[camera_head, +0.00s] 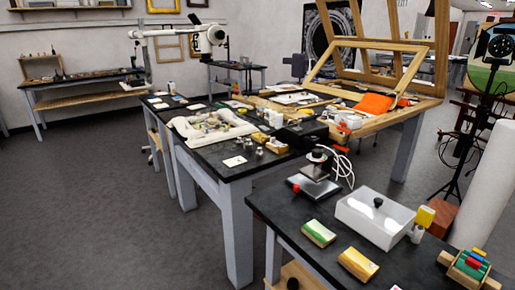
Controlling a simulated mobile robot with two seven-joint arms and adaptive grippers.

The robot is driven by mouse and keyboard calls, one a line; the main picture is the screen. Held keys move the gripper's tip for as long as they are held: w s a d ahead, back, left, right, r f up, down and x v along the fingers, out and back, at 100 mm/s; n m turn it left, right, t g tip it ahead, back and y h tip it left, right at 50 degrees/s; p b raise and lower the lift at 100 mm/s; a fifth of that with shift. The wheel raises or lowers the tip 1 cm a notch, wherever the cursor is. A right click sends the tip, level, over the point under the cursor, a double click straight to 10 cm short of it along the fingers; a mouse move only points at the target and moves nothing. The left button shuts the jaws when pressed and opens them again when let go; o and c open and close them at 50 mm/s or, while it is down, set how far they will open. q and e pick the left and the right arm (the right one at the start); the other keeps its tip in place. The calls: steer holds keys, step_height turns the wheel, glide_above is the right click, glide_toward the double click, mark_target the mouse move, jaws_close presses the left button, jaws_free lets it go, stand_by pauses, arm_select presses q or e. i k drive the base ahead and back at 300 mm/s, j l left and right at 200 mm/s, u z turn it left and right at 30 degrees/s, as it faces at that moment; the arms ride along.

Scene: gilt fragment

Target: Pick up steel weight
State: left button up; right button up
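Small grey metallic pieces (248,145) stand near the front edge of the middle black table, beside a wooden block. They look like steel weights, but they are too small to tell for sure. Neither of my grippers shows in this view, so how they stand relative to these pieces cannot be seen.
The middle black table (205,154) also holds a white padded tray (211,128) and a white card (234,161). Grey floor (120,215) is open at left.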

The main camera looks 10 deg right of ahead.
mark_target(259, 153)
steer(key=i+j+z, duration=0.25)
steer(key=i+j, duration=0.7)
steer(key=j, duration=0.2)
steer(key=i+j+z, duration=0.1)
steer(key=j, duration=0.25)
steer(key=i+j+z, duration=0.1)
steer(key=i+j, duration=0.15)
steer(key=j, duration=0.1)
